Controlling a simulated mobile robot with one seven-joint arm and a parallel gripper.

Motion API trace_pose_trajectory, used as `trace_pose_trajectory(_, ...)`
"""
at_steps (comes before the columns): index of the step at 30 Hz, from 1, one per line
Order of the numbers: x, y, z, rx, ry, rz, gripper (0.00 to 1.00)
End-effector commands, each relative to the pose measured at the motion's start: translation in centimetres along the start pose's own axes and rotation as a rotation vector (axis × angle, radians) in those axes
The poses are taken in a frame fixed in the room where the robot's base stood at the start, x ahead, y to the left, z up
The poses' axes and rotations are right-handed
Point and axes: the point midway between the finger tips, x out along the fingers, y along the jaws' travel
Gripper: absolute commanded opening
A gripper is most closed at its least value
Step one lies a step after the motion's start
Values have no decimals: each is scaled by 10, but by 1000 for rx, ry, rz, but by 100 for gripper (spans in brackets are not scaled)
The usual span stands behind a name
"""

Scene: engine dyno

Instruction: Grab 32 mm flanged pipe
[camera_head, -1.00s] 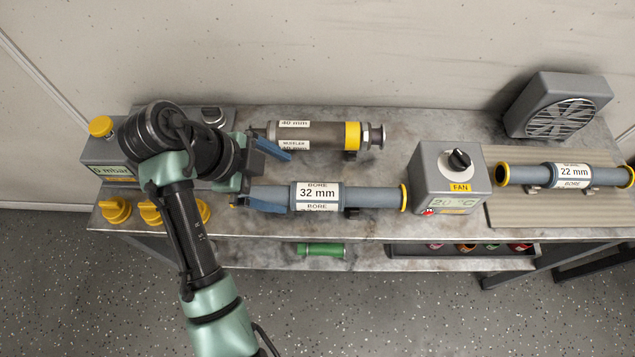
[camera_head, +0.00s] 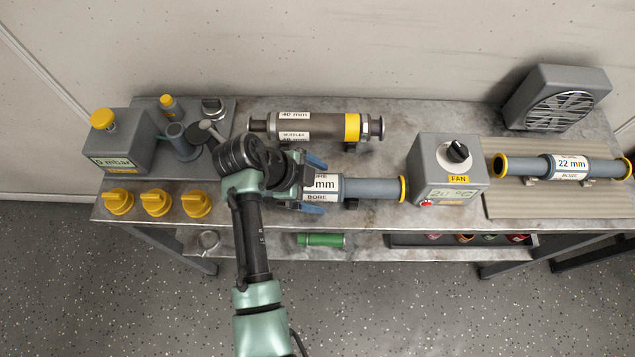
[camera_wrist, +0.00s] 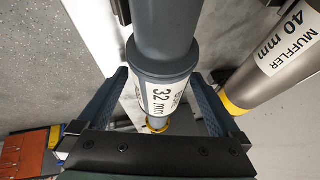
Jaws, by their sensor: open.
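The 32 mm flanged pipe (camera_head: 372,189) is blue-grey with a white bore label and a yellow flange at its right end. It lies on the bench, and its left part is hidden behind my gripper in the head view. My gripper (camera_head: 318,182) is open, its blue fingers on either side of the pipe at the label. In the wrist view the pipe (camera_wrist: 163,45) runs between the two spread fingers (camera_wrist: 166,100), with a gap visible beside its label. I cannot tell whether either finger touches it.
The 40 mm muffler (camera_head: 318,127) lies just behind the pipe. The fan control box (camera_head: 447,172) stands close to the pipe's right end. The 22 mm pipe (camera_head: 545,168) lies further right, and yellow knobs (camera_head: 155,202) line the bench's left front.

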Motion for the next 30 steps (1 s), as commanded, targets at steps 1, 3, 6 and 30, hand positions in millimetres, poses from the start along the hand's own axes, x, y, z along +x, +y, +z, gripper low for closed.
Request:
trace_pose_trajectory(1,1,0,0,0,0,1,100)
trace_pose_trajectory(3,1,0,0,0,0,0,100)
trace_pose_trajectory(6,1,0,0,0,0,0,100)
trace_pose_trajectory(30,0,-1,0,0,0,-2,0)
